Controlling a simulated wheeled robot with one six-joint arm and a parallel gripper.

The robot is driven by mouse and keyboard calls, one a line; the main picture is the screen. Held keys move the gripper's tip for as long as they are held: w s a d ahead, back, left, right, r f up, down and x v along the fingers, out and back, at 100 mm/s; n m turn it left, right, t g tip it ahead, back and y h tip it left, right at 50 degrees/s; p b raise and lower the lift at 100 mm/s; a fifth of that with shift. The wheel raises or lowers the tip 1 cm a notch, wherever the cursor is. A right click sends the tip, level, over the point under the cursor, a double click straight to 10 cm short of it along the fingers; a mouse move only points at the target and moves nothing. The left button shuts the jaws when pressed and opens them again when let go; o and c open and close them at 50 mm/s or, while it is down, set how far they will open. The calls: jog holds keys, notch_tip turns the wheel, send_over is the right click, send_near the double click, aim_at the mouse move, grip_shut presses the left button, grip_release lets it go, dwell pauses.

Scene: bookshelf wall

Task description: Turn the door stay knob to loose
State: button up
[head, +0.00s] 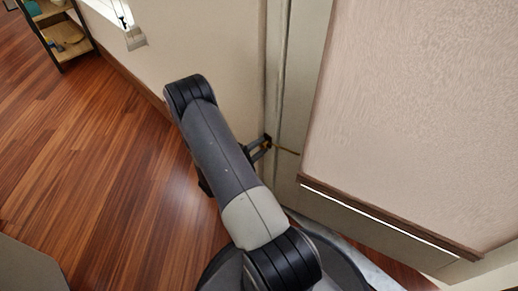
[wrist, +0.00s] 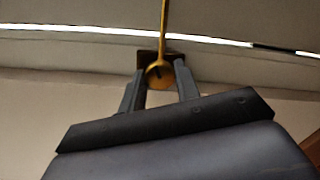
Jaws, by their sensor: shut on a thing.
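The door stay knob (wrist: 160,74) is a small round brass-coloured piece with a dark mark on its face, on a dark brown block (wrist: 147,58). A thin brass stay rod (wrist: 165,22) runs up from it in the wrist view. My gripper (wrist: 160,80) is shut on the knob, one dark finger on each side. In the head view my gripper (head: 266,142) reaches the same spot near the door's edge, partly hidden behind my arm.
The textured door panel (head: 420,110) with a brown bottom trim (head: 390,216) stands on the right. A pale wall (head: 215,45) lies behind my arm. A wooden shelf unit (head: 62,35) is at the upper left. The wood floor (head: 110,150) on the left is clear.

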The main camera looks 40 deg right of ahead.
jog(key=o, duration=1)
jog(key=shift+c, duration=0.2)
jog(key=a+p, duration=0.1)
jog(key=a, duration=0.9)
jog(key=shift+s+a+p, duration=0.4)
